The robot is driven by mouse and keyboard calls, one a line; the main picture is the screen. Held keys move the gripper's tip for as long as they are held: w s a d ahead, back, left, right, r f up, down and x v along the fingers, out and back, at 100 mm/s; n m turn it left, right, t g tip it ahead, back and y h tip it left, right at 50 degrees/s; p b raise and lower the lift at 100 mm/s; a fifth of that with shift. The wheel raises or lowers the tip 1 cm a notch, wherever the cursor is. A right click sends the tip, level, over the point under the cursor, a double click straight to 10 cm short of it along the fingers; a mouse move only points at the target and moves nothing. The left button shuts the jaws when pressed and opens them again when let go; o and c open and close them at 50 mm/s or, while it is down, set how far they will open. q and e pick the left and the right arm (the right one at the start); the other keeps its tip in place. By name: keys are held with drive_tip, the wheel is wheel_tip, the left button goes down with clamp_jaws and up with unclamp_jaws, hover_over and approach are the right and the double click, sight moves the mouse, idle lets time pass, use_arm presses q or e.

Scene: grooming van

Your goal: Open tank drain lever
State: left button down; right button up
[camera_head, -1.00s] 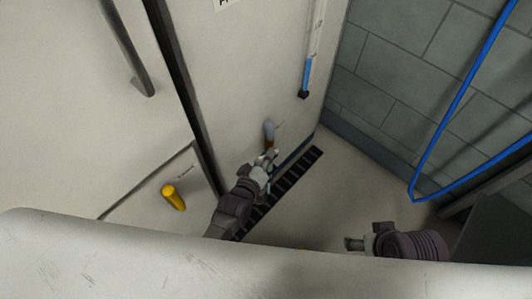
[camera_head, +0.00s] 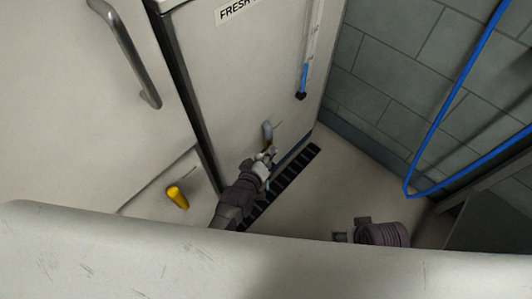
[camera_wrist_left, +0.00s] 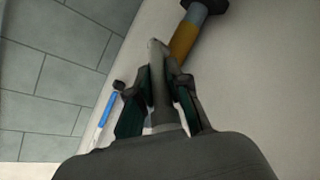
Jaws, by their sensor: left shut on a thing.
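The fresh-water tank (camera_head: 235,75) is the pale panel in the middle of the head view, with part of a "FRESH" label at its top. Low on it is the drain fitting (camera_head: 267,131), a grey pipe stub with a brass part; it also shows in the left wrist view (camera_wrist_left: 184,42). A thin grey lever (camera_wrist_left: 158,75) stands beside the brass part. My left gripper (camera_head: 266,158) is at the fitting, and in the wrist view its fingers (camera_wrist_left: 160,95) are shut around the lever. My right gripper (camera_head: 341,237) is low on the right, away from the tank; its fingers are too small to judge.
A yellow handle (camera_head: 177,197) is on the panel to the left, below a grey door handle (camera_head: 125,55). A black floor grate (camera_head: 285,182) runs along the tank's foot. A blue hose (camera_head: 445,120) hangs by the tiled wall. A pale ledge (camera_head: 200,265) crosses the foreground.

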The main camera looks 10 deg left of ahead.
use_arm(q)
drive_tip(key=shift+f, duration=0.1)
drive_tip(key=c, duration=1.1)
unclamp_jaws()
drive_tip(key=v, duration=1.2)
